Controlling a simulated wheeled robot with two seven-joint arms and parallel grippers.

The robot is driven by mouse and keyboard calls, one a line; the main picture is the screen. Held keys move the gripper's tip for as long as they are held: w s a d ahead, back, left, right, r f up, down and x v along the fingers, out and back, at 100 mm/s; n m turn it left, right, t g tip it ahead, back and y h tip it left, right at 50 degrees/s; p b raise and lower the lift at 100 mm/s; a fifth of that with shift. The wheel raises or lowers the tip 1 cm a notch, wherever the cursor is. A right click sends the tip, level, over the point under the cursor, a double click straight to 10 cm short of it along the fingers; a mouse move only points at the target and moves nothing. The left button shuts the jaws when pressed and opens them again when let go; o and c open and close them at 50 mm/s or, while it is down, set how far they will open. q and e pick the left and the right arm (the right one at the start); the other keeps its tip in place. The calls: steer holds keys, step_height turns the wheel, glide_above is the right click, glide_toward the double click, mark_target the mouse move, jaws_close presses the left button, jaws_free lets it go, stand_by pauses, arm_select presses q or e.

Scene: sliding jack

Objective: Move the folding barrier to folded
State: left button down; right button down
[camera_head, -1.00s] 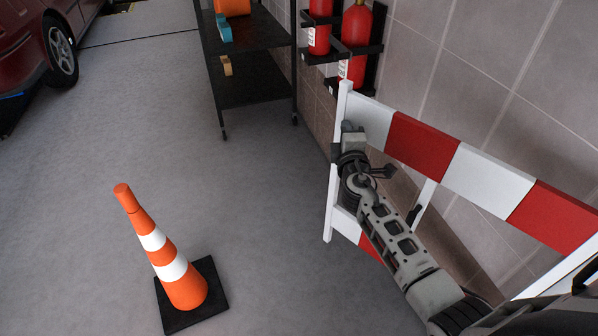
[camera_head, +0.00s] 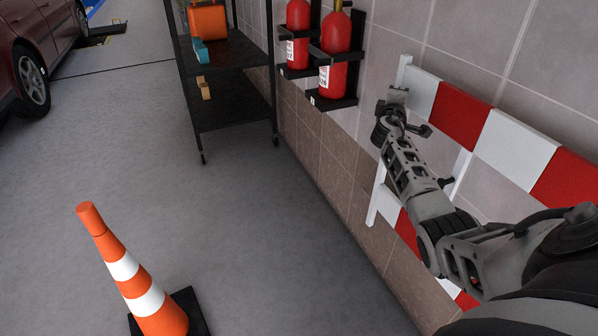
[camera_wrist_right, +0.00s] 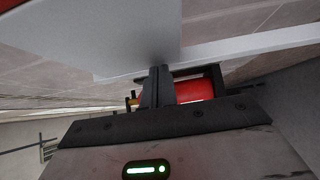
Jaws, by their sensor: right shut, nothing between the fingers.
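The folding barrier (camera_head: 515,149) stands along the wall at the right, with red and white striped boards and white posts. Its left end post (camera_head: 402,74) is close to the wall. My right gripper (camera_head: 396,96) is at this end, by the upper board, and is shut with nothing in it. In the right wrist view, the shut fingers (camera_wrist_right: 157,84) point at a white barrier part (camera_wrist_right: 110,35) and appear close to or against it; I cannot tell whether they touch. My right arm hides part of the lower board. My left gripper is out of view.
Red fire extinguishers (camera_head: 341,52) hang on the wall left of the barrier. A black shelf rack (camera_head: 232,106) stands beside them. An orange and white cone (camera_head: 137,286) stands at the lower left. A dark red car (camera_head: 33,50) is at the far left. The middle floor is clear.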

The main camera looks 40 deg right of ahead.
steer(key=shift+s+d+r+g, duration=0.15)
steer(key=shift+s+d+r, duration=0.1)
steer(key=shift+d, duration=0.15)
steer(key=shift+s+d+r+g, duration=0.15)
steer(key=shift+s+d, duration=0.1)
steer(key=shift+d, duration=0.1)
arm_select(q)
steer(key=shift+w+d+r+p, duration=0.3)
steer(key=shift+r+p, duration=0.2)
steer(key=shift+p, duration=0.75)
arm_select(e)
steer(key=s+a, duration=0.3)
steer(key=a, duration=1)
steer(key=shift+s+a+f, duration=0.3)
steer(key=shift+a+f, duration=0.05)
steer(key=shift+a, duration=0.05)
